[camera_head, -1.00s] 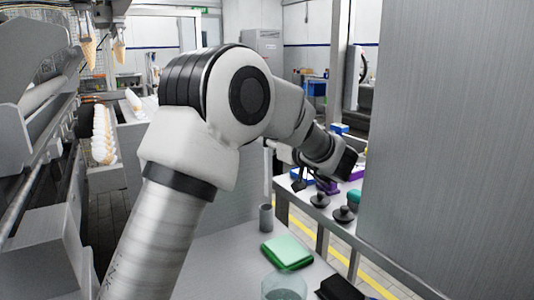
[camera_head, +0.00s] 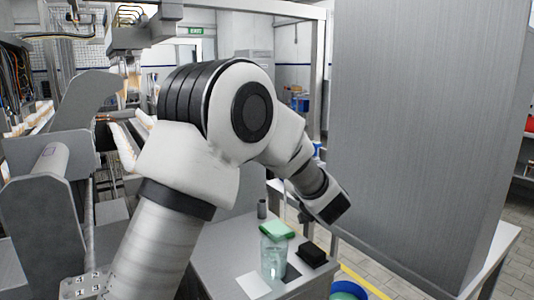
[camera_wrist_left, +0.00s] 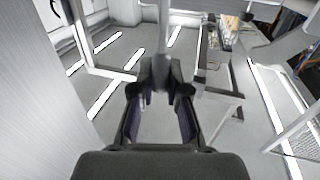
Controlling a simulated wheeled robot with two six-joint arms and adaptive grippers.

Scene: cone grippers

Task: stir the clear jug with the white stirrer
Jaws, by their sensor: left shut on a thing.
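The clear jug (camera_head: 273,256) stands upright on the grey worktop in the head view, with pale greenish contents low inside. My left arm crosses the head view, and its wrist end is above and to the right of the jug; the fingers are hidden there. In the left wrist view my left gripper (camera_wrist_left: 164,88) is shut on a pale upright rod, the white stirrer (camera_wrist_left: 163,40), which runs up out of the picture. The stirrer does not show clearly in the head view and is apart from the jug. My right gripper is not in view.
A tall grey cabinet (camera_head: 420,120) fills the right.

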